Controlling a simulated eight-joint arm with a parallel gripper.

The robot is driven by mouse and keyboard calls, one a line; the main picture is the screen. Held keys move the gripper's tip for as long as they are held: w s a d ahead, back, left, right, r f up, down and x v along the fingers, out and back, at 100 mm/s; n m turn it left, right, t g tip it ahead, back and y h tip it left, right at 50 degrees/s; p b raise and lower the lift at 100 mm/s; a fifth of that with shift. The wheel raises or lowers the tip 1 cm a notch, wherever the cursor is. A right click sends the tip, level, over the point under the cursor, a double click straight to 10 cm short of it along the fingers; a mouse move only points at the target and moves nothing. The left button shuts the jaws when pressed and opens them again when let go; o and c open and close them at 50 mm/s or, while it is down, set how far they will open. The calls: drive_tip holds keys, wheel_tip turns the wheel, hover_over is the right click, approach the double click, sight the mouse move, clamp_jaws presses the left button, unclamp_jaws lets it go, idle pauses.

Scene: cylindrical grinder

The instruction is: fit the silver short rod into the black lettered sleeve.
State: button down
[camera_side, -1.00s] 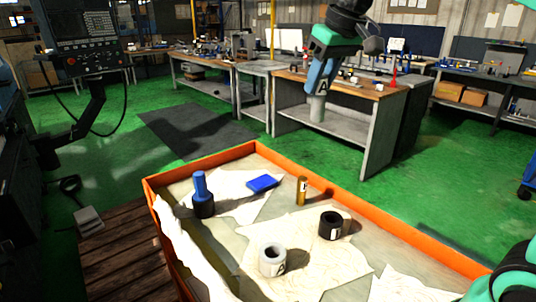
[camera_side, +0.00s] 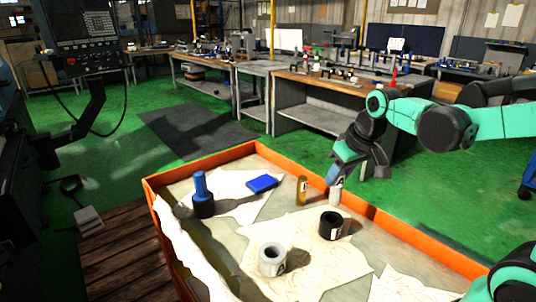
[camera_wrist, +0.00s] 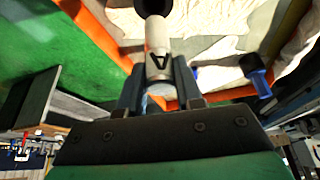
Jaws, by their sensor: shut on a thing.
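The silver short rod (camera_side: 336,194) is held by my gripper (camera_side: 340,178), low over the tray, with its lower end just above and behind the black lettered sleeve (camera_side: 328,230) in the side view. That sleeve stands upright with its opening up. In the wrist view the silver rod (camera_wrist: 158,42), marked with a dark letter A, sits between the shut fingers of my gripper (camera_wrist: 158,76). The black sleeve (camera_wrist: 152,6) shows at the top edge, past the rod's far end. I cannot tell the exact gap between them.
An orange-walled tray (camera_side: 405,237) holds the parts. A brass rod (camera_side: 302,190) stands left of the silver rod. A white lettered sleeve (camera_side: 270,263), a blue block (camera_side: 262,184) and a blue rod in a dark sleeve (camera_side: 200,185) stand apart. Crumpled paper covers the tray floor.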

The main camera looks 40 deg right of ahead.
sight(339, 200)
drive_tip(key=shift+f, duration=4.1)
drive_tip(key=shift+f, duration=0.1)
drive_tip(key=c, duration=0.6)
unclamp_jaws()
drive_tip(key=d+v, duration=0.1)
drive_tip(key=v, duration=1.1)
drive_tip(key=a+t, duration=0.1)
drive_tip(key=a, duration=0.1)
drive_tip(key=a+f+n, duration=0.1)
drive_tip(key=a, duration=0.2)
drive_tip(key=w+a+f+n+t, duration=0.1)
drive_tip(key=a, duration=0.2)
drive_tip(key=shift+t+y, duration=0.3)
drive_tip(key=shift+y, duration=0.1)
